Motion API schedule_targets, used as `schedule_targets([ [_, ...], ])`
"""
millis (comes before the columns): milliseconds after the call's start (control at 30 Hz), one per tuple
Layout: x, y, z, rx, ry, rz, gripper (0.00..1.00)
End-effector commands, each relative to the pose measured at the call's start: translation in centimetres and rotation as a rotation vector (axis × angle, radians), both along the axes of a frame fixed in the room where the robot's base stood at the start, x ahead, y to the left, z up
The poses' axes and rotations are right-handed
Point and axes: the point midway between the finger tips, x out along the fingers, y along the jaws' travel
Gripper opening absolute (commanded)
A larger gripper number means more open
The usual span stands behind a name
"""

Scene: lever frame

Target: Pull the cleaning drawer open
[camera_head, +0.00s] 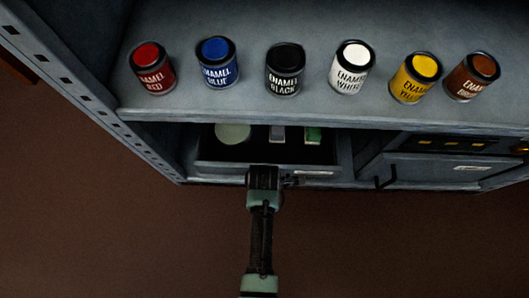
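Two drawers sit side by side under the shelf. The left drawer (222,168) has its inside showing from above, with a pale round thing (233,133), a grey thing (277,133) and a green thing (313,134) in it. A small pale label (316,173) is on its front, too small to read. My gripper (264,172) is at the middle of this drawer's front, where a handle would be hidden behind it. Its fingers are hidden by its own body, so I cannot tell whether they hold anything.
The right drawer (430,169) has a dark handle (386,178) sticking out, and yellow-marked things (450,143) show inside. Several enamel paint cans, such as the black one (285,70), stand on the shelf (240,106) above. The brown floor (130,240) in front is clear.

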Motion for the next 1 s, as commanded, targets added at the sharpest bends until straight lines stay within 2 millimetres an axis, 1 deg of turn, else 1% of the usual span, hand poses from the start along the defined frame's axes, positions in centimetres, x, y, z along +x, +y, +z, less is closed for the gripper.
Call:
schedule_targets([
  [33, -0.01, 0.0, 0.0, 0.0, 0.0, 0.0, 0.16],
  [100, -0.02, 0.0, 0.0, 0.0, 0.0, 0.0, 0.03],
  [133, -0.02, 0.0, 0.0, 0.0, 0.0, 0.0, 0.0],
  [1000, -0.05, 0.0, -0.02, 0.0, 0.001, 0.0, 0.0],
])
